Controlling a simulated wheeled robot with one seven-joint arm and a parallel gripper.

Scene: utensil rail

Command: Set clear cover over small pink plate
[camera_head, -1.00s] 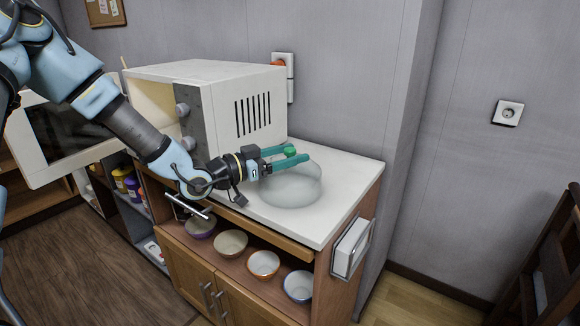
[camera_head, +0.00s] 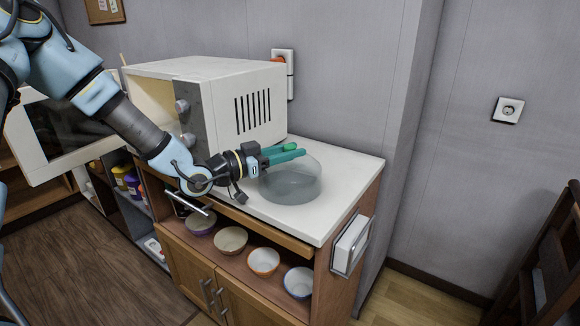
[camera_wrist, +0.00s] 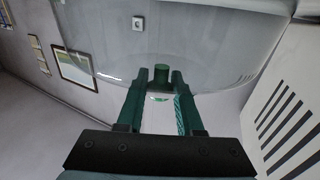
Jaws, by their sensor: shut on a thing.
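The clear cover (camera_head: 291,184) is a see-through dome on the white counter top, right of the microwave. In the wrist view the clear cover (camera_wrist: 215,45) fills the upper middle, with its green knob (camera_wrist: 161,73) between my fingertips. My gripper (camera_head: 290,151) reaches over the dome from the left. The gripper (camera_wrist: 160,82) is shut on the knob. I cannot tell whether the cover's rim touches the counter. No small pink plate can be made out in either view.
The white microwave (camera_head: 225,95) stands close behind and left, its door (camera_head: 65,140) swung open. The counter top (camera_head: 345,172) is clear to the right of the cover, up to its edge. Several bowls (camera_head: 264,262) sit on the shelf below.

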